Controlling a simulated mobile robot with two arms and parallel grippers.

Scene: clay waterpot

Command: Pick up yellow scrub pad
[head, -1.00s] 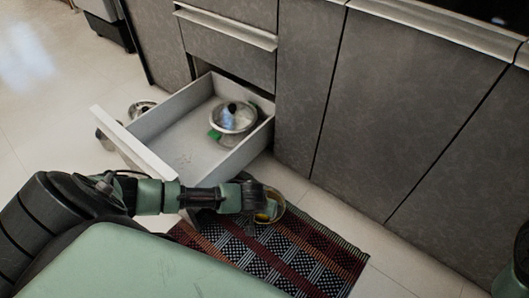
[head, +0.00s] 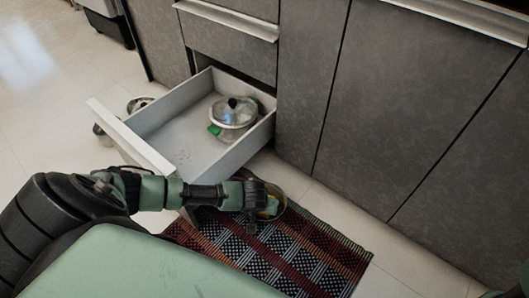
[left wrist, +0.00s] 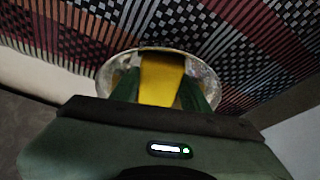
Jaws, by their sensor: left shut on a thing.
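The yellow scrub pad (left wrist: 162,80) sits between the two green fingers of my left gripper (left wrist: 160,92) in the left wrist view. The gripper is shut on it, over a round metal pot (left wrist: 205,75). In the head view my left gripper (head: 268,205) reaches to the pot (head: 279,211) by the striped rug, and a bit of yellow shows at its fingers. The gripper hides much of the pot, and I cannot tell whether the pad touches it. My right gripper is not in view.
An open drawer (head: 175,140) holds a lidded metal pot (head: 235,112) with a green item (head: 214,130) beside it. Another metal pot (head: 138,103) is beyond the drawer's left side. Grey cabinets (head: 400,120) stand behind. The patterned rug (head: 300,250) is clear toward the front.

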